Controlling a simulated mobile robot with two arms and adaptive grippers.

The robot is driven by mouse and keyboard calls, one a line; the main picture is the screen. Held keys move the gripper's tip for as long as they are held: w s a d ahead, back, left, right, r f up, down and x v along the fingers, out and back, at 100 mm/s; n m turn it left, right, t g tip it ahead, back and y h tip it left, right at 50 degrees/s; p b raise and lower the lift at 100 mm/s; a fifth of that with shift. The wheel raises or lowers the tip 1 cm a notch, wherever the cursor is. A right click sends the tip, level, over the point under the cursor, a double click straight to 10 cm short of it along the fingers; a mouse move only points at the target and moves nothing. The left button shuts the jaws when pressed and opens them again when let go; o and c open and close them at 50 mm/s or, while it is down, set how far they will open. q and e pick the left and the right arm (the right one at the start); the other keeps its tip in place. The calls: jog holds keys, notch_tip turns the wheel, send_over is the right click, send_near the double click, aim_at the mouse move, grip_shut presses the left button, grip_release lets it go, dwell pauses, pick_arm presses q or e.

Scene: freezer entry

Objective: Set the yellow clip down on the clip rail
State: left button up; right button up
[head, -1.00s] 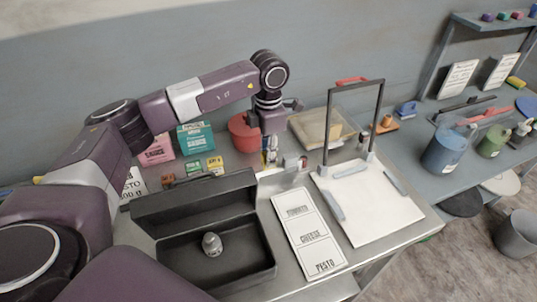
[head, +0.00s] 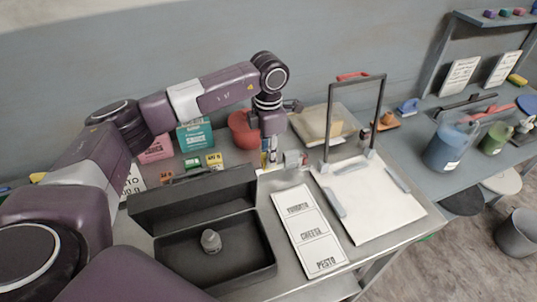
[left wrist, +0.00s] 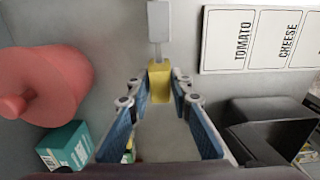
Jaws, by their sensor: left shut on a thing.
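The yellow clip (left wrist: 159,82) is between my left gripper's fingertips in the left wrist view. My left gripper (left wrist: 158,98) is shut on it, with blue finger pads on both sides. In the head view my left gripper (head: 268,158) points down over the table, behind the front label card; the clip is too small there to make out clearly. A pale grey bar (left wrist: 159,22) with a wider end lies just beyond the clip in the left wrist view. It may be the clip rail; I cannot tell whether the clip touches it. My right gripper is not in view.
An open dark case (head: 174,245) with a grey knob-like piece stands front left. A card (head: 308,235) marked tomato, cheese, pesto lies to its right, beside a white board (head: 372,205) with an upright frame. A red rounded object (left wrist: 45,80) is close beside my gripper.

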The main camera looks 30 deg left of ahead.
pick_arm(q)
jog(key=shift+f+b, duration=0.65)
jog(key=shift+f, duration=0.25)
jog(key=o, duration=1)
jog(key=shift+r, duration=0.1)
jog(key=shift+r, duration=0.1)
notch_tip(320, 180, up, 12)
jog(key=shift+f, duration=0.1)
